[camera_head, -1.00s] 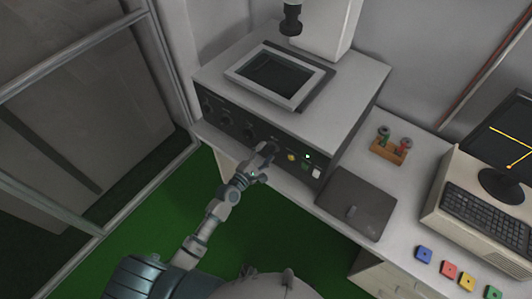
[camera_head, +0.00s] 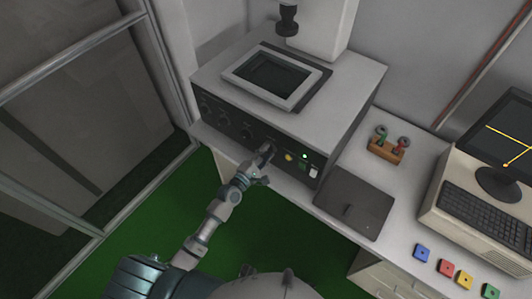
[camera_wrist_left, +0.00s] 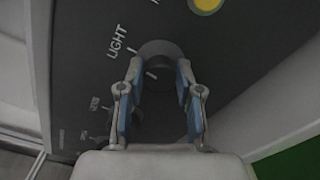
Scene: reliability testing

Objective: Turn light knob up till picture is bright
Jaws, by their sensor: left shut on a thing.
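The light knob (camera_wrist_left: 152,74) is a dark round knob with a pale mark line, beside the white word LIGHT (camera_wrist_left: 118,40) on the machine's dark front panel. My left gripper (camera_wrist_left: 157,68) has its blue-padded fingers on both sides of the knob and is shut on it. In the head view the left gripper (camera_head: 266,153) is at the panel, left of a yellow button (camera_head: 289,157), and hides most of the knob. The monitor (camera_head: 507,138) at the right has a dark screen with yellow-orange lines. My right gripper is not in view.
The machine (camera_head: 330,105) has a dark framed window on top and more knobs along its front. A grey plate (camera_head: 355,203), small wooden rack (camera_head: 386,151), keyboard (camera_head: 488,218) and coloured blocks lie to the right.

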